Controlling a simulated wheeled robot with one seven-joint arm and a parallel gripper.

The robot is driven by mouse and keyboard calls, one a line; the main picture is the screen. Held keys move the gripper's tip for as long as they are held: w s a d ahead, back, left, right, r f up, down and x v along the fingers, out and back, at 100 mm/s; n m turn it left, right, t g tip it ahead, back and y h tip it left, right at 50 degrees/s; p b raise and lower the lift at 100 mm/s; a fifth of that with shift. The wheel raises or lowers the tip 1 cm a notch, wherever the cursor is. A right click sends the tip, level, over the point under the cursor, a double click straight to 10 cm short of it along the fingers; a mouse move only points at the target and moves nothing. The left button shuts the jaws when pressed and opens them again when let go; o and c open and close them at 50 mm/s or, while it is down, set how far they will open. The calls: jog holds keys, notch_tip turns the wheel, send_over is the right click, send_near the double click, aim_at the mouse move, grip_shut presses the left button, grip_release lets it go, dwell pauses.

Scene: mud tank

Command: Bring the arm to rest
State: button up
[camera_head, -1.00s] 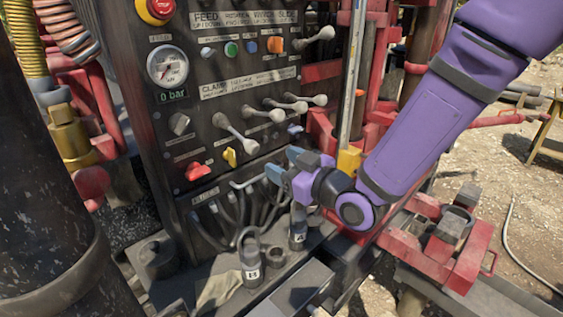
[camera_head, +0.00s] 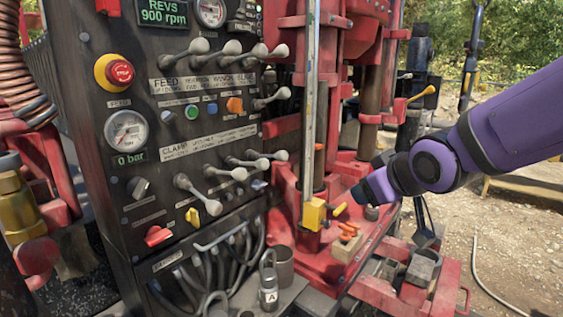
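My purple arm (camera_head: 510,125) reaches in from the right edge. My gripper (camera_head: 371,176) is at its end, pointing left, in front of the red drill mast frame. Its two dark fingers look spread apart, with nothing seen between them. The gripper is in the air to the right of the black control panel (camera_head: 150,190) and touches none of its levers that I can see.
The panel carries several grey levers (camera_head: 200,195), a red emergency stop (camera_head: 120,70) and a gauge reading 0 bar (camera_head: 126,131). A yellow block (camera_head: 314,213) is on the mast. A canister marked A (camera_head: 268,290) stands below. Gravel ground lies at right.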

jog(key=s+d+r+m+g+h, duration=0.1)
jog(key=s+d+r+m+g, duration=0.1)
jog(key=s+d, duration=0.4)
jog(key=s+d+r+m+g+h, duration=0.2)
jog(key=s+d, duration=0.5)
jog(key=s, duration=0.6)
jog(key=m+g, duration=0.1)
jog(key=m, duration=0.1)
jog(key=shift+s+m, duration=0.3)
